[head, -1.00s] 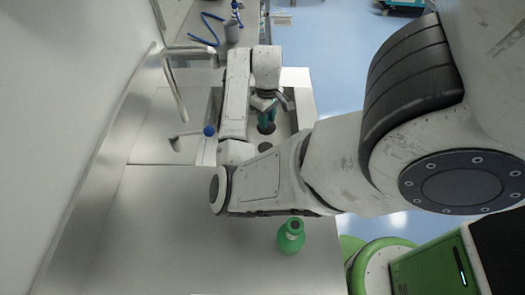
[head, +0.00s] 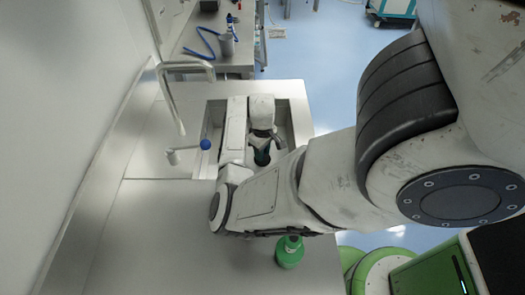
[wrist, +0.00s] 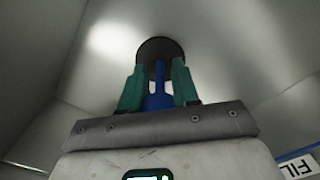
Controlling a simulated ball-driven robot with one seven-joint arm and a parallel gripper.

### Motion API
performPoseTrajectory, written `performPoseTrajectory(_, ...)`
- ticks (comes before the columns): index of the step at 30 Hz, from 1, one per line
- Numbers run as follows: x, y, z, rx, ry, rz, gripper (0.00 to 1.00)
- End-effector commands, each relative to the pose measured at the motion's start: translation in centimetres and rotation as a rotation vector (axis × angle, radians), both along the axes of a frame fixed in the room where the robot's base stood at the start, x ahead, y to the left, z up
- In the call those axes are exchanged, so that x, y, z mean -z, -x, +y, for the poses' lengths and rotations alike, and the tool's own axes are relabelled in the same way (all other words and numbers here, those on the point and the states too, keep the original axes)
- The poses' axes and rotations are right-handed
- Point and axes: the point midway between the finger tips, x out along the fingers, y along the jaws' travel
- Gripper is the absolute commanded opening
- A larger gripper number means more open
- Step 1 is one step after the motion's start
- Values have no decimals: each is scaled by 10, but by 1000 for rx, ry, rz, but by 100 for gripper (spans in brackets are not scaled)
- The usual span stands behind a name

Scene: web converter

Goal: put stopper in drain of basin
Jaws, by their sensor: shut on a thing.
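My gripper (head: 262,148) points down into the steel basin (head: 300,108). Its green fingers are shut on the dark round stopper (wrist: 158,47), which shows at the fingertips in the wrist view. A blue piece (wrist: 158,88) shows between the fingers. In the head view the fingertips and stopper are low in the basin and partly covered by my arm. The drain is not visible as a separate opening; the stopper or my arm hides it. I cannot tell whether the stopper is above the drain or seated in it.
A faucet (head: 178,92) and a blue-knobbed lever (head: 205,144) stand left of the basin. A green bottle (head: 289,253) stands on the near counter (head: 160,235), partly behind my arm. A grey cup (head: 226,44) and blue hose are on the far bench.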

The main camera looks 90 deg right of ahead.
Motion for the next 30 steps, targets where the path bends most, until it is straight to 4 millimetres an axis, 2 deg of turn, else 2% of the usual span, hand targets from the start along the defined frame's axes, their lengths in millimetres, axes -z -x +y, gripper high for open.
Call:
performPoseTrajectory(8, 3, 0, 0, 0, 0, 0, 0)
performPoseTrajectory(9, 2, 0, 0, 1, -1, -1, 34)
performPoseTrajectory(16, 2, 0, 0, 0, -1, -1, 56)
performPoseTrajectory(26, -3, 0, 0, 0, 0, 0, 56)
performPoseTrajectory(30, -21, 0, -1, 0, 3, 0, 56)
